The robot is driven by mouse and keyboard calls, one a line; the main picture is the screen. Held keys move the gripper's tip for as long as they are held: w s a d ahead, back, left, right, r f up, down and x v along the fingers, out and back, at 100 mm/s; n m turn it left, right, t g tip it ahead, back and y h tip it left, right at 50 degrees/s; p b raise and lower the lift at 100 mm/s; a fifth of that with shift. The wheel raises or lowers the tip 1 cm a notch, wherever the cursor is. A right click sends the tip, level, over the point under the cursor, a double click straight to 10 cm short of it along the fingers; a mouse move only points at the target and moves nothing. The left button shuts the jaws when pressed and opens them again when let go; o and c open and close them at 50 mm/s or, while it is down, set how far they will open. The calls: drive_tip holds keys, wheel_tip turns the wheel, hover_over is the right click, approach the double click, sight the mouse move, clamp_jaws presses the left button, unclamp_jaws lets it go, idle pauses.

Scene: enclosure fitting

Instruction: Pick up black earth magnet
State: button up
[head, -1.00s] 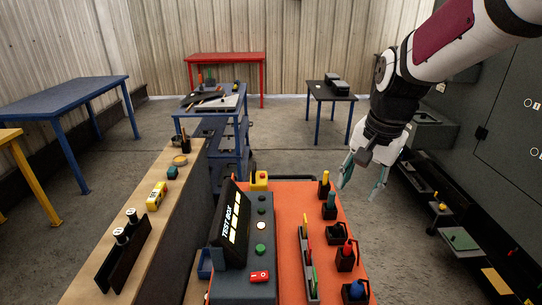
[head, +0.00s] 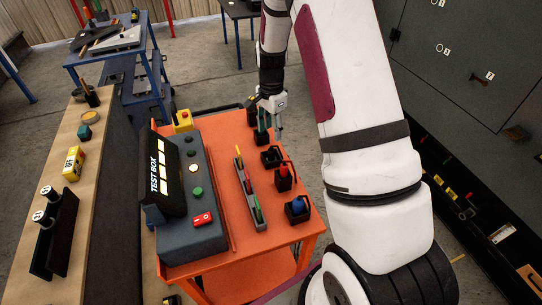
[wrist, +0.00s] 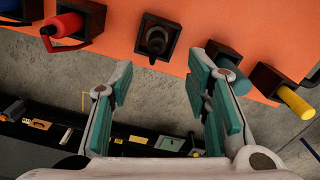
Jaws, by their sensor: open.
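The black earth magnet (head: 271,157) sits in its dark holder on the orange table (head: 225,148), between the red piece (head: 283,177) and the teal piece (head: 262,132). In the wrist view the black magnet (wrist: 156,40) is a round black peg in a square holder, ahead of my gripper and roughly between its fingers. My gripper (wrist: 160,75) is open and empty, with teal finger pads. Its right finger is close to the teal piece in the wrist view; I cannot tell whether they touch. In the head view my gripper (head: 272,120) is partly hidden by my arm.
A blue piece (head: 297,207) stands at the table's near right and a yellow piece (wrist: 293,102) beyond the teal one. A slim rack (head: 250,192) and the grey test box (head: 190,220) stand to the left. A dark cabinet (head: 450,80) is at right.

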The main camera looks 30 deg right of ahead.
sight(272, 149)
wheel_tip(272, 149, down, 3)
drive_tip(key=f, duration=0.1)
drive_tip(key=f+p, duration=0.1)
drive_tip(key=f, duration=0.2)
drive_tip(key=shift+s+f+p, duration=0.15)
drive_tip(key=shift+s+p, duration=0.15)
drive_tip(key=shift+s, duration=0.05)
drive_tip(key=shift+w+f, duration=0.1)
drive_tip(key=shift+f, duration=0.45)
clamp_jaws()
